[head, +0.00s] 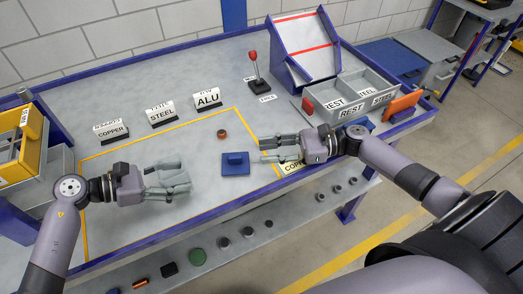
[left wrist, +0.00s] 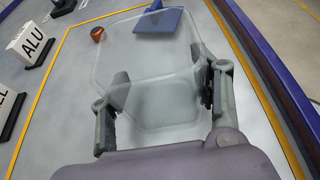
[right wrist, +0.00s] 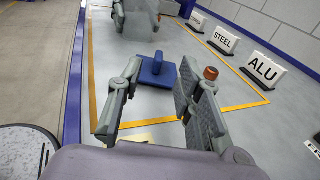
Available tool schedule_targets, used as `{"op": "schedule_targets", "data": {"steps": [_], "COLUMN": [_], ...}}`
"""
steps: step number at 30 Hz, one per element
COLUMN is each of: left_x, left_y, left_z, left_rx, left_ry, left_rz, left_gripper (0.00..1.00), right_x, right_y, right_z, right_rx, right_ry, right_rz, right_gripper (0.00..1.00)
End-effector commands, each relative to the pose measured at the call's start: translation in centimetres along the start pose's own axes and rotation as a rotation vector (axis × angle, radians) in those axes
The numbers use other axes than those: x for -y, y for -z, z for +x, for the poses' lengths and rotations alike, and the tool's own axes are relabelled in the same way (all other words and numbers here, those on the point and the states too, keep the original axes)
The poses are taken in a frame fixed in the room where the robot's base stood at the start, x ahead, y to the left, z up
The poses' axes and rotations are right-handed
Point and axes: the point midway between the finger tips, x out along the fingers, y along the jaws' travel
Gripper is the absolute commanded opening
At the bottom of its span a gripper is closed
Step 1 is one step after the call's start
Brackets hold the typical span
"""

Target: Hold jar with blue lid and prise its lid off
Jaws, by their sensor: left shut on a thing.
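My left gripper (head: 180,182) is shut on a clear, see-through jar (left wrist: 150,85), held over the left part of the marked table area. The jar shows in the left wrist view between the two fingers. I see no blue lid on it. A blue square piece with a raised grip (head: 235,168) lies on the table between the two grippers; it also shows in the right wrist view (right wrist: 150,80). I cannot tell for certain that it is the lid. My right gripper (head: 263,149) is open and empty, to the right of the blue piece.
A small copper-coloured piece (head: 222,134) stands behind the blue piece. Signs reading COPPER (head: 111,132), STEEL (head: 160,114) and ALU (head: 207,98) line the back. Grey REST bins (head: 377,83) stand at the right. A lower shelf (head: 270,213) holds several small items.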

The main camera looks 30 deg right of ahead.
Motion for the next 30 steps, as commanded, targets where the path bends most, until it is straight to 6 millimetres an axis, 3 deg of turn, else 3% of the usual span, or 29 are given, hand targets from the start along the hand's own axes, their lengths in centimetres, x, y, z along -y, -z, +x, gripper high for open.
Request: {"op": "schedule_targets", "data": {"steps": [1, 16, 30], "left_x": [0.2, 0.2, 0.2], "left_y": [0.8, 0.8, 0.8], "left_z": [0.1, 0.1, 0.1], "left_rx": [-0.014, -0.014, -0.014], "left_ry": [0.004, 0.003, 0.003], "left_rz": [-0.006, -0.006, -0.006], "left_gripper": [0.00, 0.00, 0.00], "right_x": [0.0, 0.0, 0.1], "right_y": [0.1, -0.2, -3.9], "right_z": [0.0, 0.0, -0.3], "right_rx": [0.000, 0.000, 0.000], "right_ry": [0.000, 0.000, 0.000], "right_rz": [0.000, -0.002, -0.003], "right_gripper": [0.33, 0.33, 0.33]}}
